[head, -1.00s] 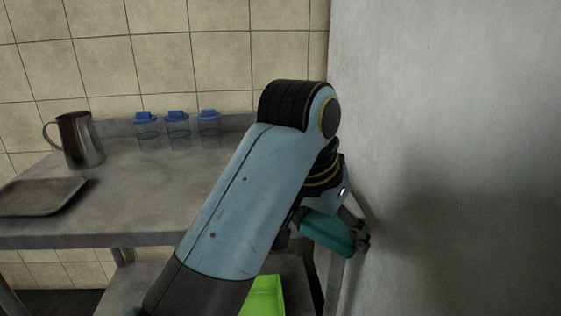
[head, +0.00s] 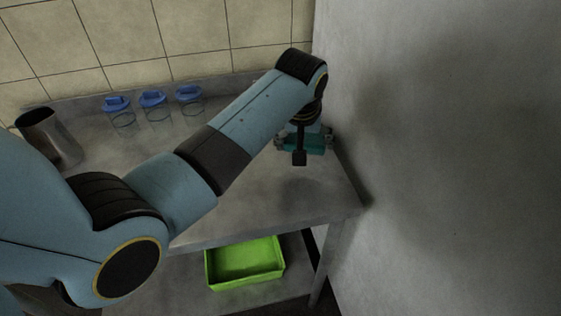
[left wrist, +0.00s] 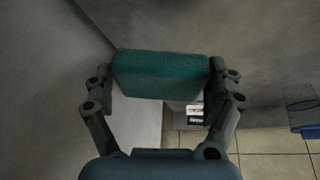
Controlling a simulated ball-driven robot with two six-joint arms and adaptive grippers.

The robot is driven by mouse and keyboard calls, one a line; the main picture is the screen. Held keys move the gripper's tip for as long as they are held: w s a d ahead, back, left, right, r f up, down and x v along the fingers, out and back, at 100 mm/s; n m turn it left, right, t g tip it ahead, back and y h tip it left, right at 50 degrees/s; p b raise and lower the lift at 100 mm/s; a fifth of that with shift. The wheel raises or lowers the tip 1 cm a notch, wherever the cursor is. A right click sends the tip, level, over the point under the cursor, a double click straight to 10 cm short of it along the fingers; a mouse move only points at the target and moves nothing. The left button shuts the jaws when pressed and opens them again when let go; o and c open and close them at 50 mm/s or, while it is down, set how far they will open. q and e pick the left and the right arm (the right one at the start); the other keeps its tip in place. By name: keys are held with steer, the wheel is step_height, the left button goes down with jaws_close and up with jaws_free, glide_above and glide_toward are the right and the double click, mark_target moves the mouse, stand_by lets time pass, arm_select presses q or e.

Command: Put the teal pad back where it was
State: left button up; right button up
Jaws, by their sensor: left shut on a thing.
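The teal pad (head: 303,143) is a small block held by my left gripper (head: 305,142), over the right end of the grey table, close to the grey wall. In the left wrist view the pad (left wrist: 160,74) spans the gap between the two fingers of my left gripper (left wrist: 161,80), which are shut on its ends. The black part of my gripper hides some of the pad in the head view. I cannot tell whether the pad touches the tabletop. My right gripper is not in view.
The grey table (head: 262,205) has clear surface in front of the pad. Three blue-lidded clear containers (head: 153,108) stand at the back, left of my arm. A metal pitcher (head: 48,138) is further left. A green tray (head: 245,263) is on the lower shelf. The grey wall (head: 440,150) bounds the right.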

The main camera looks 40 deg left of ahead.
arm_select(q)
steer(key=p, duration=0.1)
glide_above(282, 174)
steer(key=s, duration=0.1)
steer(key=f, duration=0.3)
steer(key=shift+s+d+f, duration=0.1)
steer(key=shift+d, duration=0.15)
step_height(282, 174, down, 4)
steer(key=shift+f, duration=0.1)
steer(key=o, duration=1.2)
steer(key=shift+o, duration=0.2)
